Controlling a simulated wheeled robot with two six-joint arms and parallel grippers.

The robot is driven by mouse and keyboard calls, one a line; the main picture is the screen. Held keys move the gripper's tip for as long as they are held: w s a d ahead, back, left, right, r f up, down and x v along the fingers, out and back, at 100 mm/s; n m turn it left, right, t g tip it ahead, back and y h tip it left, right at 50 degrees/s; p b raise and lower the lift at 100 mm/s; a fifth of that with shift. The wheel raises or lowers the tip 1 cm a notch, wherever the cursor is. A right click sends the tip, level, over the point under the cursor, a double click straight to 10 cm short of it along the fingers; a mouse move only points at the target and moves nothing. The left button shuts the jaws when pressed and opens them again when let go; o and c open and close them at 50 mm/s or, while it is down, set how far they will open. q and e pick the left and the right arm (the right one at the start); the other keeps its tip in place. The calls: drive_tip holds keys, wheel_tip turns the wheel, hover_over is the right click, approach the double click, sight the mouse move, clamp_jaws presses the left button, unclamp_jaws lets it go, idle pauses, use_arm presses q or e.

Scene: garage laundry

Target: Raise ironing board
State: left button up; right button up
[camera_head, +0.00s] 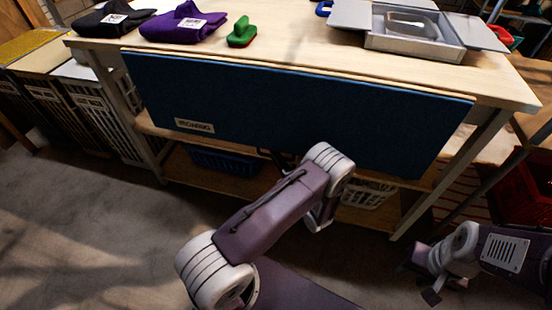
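The ironing board (290,105) is a dark blue panel with a small label at its lower left. It hangs folded down along the front of the wooden table (290,45), its face tilted toward me. My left arm reaches up from the bottom middle to the board's lower edge. Dark parts of my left gripper (278,158) show at that edge, mostly hidden behind my own wrist. I cannot tell whether it touches the board or is open. My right gripper (424,284) is low at the right, away from the board, with its dark fingers apart and nothing between them.
On the tabletop are folded black cloth (112,20), folded purple cloth (183,24), a green and red brush (242,33) and a grey open box (415,38). Baskets sit on the shelf below. Laundry hampers (95,105) stand left, a red crate (525,190) right. The floor in front is clear.

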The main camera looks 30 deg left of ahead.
use_arm(q)
clamp_jaws()
idle(1.4)
